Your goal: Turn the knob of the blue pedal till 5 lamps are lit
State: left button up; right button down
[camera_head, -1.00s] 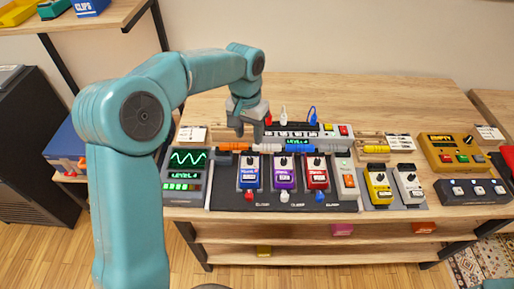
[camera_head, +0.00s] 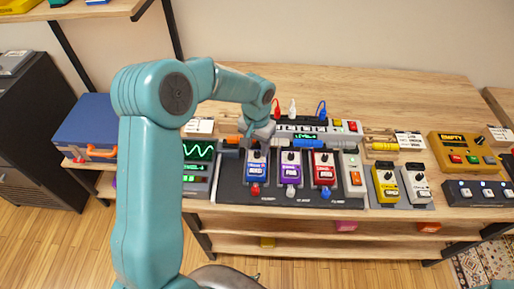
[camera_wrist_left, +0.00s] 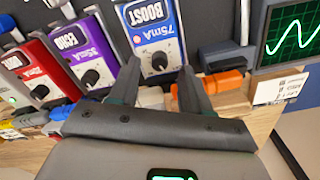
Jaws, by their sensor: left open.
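The blue pedal (camera_head: 256,172), labelled BOOST in the left wrist view (camera_wrist_left: 153,30), sits at the left of the dark pedalboard. Its black knob (camera_wrist_left: 160,61) shows between my fingers in the wrist view. My left gripper (camera_wrist_left: 160,84) is open, one finger to each side of the knob and apart from it. In the head view my left gripper (camera_head: 257,146) is over the pedal's top end, mostly hidden by its own wrist.
The purple pedal (camera_head: 290,171) and red pedal (camera_head: 324,171) stand close to the right of the blue one.

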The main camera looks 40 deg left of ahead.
aim_at(257, 155)
pick_arm(q)
notch_tip(257, 155, down, 2)
jog(key=shift+d, duration=0.1)
jog(key=shift+w+f, duration=0.2)
jog(key=shift+f, duration=0.2)
jog(key=shift+s+r, duration=0.1)
jog(key=shift+s, duration=0.05)
grip_shut()
jog(key=shift+m, duration=0.4)
jog(key=shift+m+b, duration=0.4)
jog(key=shift+m, duration=2.1)
